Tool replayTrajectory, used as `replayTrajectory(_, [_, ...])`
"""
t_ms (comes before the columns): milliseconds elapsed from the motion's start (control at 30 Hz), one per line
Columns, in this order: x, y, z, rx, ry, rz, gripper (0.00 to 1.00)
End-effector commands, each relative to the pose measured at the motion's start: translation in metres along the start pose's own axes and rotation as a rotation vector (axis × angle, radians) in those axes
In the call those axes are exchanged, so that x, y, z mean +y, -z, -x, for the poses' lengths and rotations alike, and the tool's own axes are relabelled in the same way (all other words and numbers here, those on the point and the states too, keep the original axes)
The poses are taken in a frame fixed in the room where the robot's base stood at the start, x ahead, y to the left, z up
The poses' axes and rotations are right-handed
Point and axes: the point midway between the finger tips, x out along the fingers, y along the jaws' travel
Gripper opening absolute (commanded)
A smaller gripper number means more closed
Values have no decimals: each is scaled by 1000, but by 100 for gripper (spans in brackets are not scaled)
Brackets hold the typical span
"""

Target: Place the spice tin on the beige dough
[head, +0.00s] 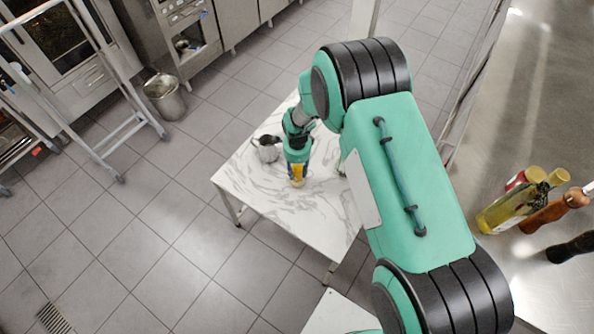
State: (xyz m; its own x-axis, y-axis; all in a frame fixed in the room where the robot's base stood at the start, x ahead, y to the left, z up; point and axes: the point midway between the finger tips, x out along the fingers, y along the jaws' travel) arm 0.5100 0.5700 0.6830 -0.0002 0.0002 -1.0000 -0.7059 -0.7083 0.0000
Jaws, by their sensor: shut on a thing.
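My gripper (297,168) points down over the white marble-topped table (250,187). It is shut on a small yellow and blue thing, which looks like the spice tin (298,173). My gripper hides part of the tin. I cannot tell whether the tin touches what is below it. I cannot make out the beige dough clearly; a small pale patch shows right under the tin, too small to tell.
A grey metal pitcher (267,149) stands on the table just left of my gripper. The table's front part is clear. A steel counter (530,80) at the right holds bottles (507,209) and a wooden mill (545,215). A bucket (164,97) stands on the floor.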

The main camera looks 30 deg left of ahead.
Motion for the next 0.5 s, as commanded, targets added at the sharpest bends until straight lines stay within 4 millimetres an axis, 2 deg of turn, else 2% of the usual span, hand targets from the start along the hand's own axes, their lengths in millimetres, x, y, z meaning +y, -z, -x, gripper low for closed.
replayTrajectory(100, [0,0,-3,0,0,0,8])
replayTrajectory(133, [0,0,-3,0,0,0,40])
replayTrajectory(200, [0,0,-3,0,0,0,53])
replayTrajectory(500, [0,0,-2,0,0,0,53])
